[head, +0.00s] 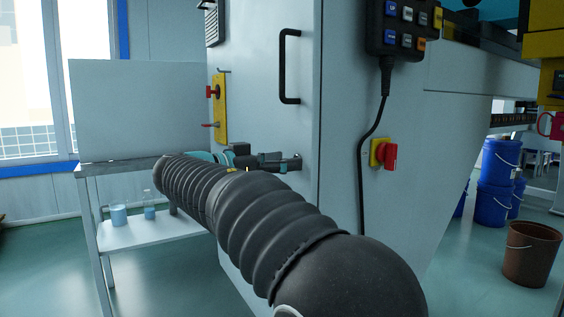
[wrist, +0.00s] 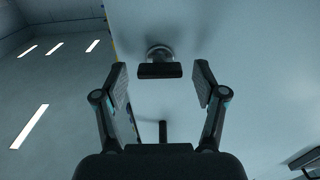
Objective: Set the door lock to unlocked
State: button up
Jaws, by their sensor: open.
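The door lock is a small knob with a round metallic base and a dark flat bar (wrist: 160,70) on the pale cabinet door. In the wrist view the bar lies crosswise in the picture, between and slightly beyond my fingertips. My gripper (wrist: 160,85) is open, with a finger on each side of the bar and a visible gap to each. In the head view my gripper (head: 270,160) is beside the door, below the black pull handle (head: 290,66). The lock is mostly hidden there by my gripper. I cannot read any lock marking.
A red knob on a yellow base (head: 384,153) and a hanging button pendant (head: 403,27) are on the right side panel. A side table (head: 140,233) with beakers stands left, near my arm.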

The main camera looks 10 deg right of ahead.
jog(key=shift+c, duration=0.3)
jog(key=c, duration=1.1)
jog(key=shift+n, duration=0.4)
jog(key=n+p, duration=0.4)
jog(key=n, duration=0.4)
jog(key=n+p, duration=0.4)
jog(key=n, duration=0.5)
jog(key=shift+w+f+p, duration=0.15)
jog(key=shift+w+p, duration=0.05)
jog(key=shift+p, duration=0.2)
jog(key=shift+f, duration=0.1)
